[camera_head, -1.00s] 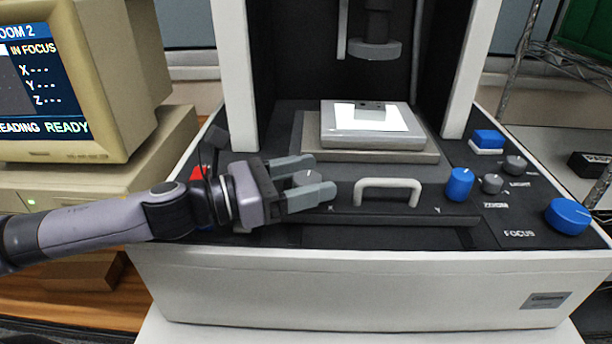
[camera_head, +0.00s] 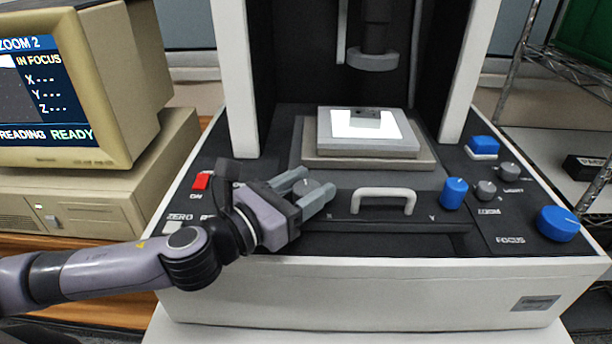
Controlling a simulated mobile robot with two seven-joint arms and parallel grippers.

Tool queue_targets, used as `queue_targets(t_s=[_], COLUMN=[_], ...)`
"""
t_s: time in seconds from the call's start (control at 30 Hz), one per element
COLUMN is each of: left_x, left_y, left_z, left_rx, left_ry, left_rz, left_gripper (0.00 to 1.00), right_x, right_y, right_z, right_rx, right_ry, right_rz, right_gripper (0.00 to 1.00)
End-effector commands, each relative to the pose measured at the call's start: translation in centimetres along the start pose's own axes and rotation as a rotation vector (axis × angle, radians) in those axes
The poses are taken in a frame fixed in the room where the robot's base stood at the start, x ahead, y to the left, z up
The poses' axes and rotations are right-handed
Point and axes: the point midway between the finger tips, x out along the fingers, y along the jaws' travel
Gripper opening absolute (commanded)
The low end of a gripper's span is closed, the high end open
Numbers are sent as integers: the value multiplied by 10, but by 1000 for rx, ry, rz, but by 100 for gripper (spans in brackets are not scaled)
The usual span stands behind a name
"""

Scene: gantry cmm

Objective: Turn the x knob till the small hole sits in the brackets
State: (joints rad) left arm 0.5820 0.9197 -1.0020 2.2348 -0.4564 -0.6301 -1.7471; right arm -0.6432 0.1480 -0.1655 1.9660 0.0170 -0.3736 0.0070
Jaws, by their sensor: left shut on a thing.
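My left gripper (camera_head: 315,184) comes in from the left and is shut on the x knob (camera_head: 306,187), a grey round knob between its fingers at the left of the front panel. The fingers point up and to the right. A small dark part (camera_head: 366,114) lies on the lit stage (camera_head: 372,146) under the lens (camera_head: 373,58); its small hole cannot be made out. The monitor (camera_head: 126,70) is cut off at the left. It reads ZOOM 2, IN FOCUS and READING READY, with dashes for X, Y and Z; no brackets show. My right gripper is not in view.
A pale handle (camera_head: 384,200) stands right of the x knob, then a blue knob (camera_head: 454,193). Small grey knobs, a blue button (camera_head: 483,147) and a blue focus knob (camera_head: 557,223) are farther right. A red switch (camera_head: 202,181) is near my left wrist.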

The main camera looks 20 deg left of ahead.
Motion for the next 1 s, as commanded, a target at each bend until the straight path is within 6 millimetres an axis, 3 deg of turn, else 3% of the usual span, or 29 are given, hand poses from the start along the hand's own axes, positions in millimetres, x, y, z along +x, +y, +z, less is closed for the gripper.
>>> queue_targets(t_s=[0.6, 1.0], left_x=[1, 1], left_y=[-3, -2], left_z=[4, 1], left_rx=[-5, 0], left_ry=[5, 2], left_rz=[573, 814], left_gripper=[20, 20], right_x=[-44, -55], right_y=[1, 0], right_z=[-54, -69], right_rx=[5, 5], right_ry=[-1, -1], right_rz=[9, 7], right_gripper=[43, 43])
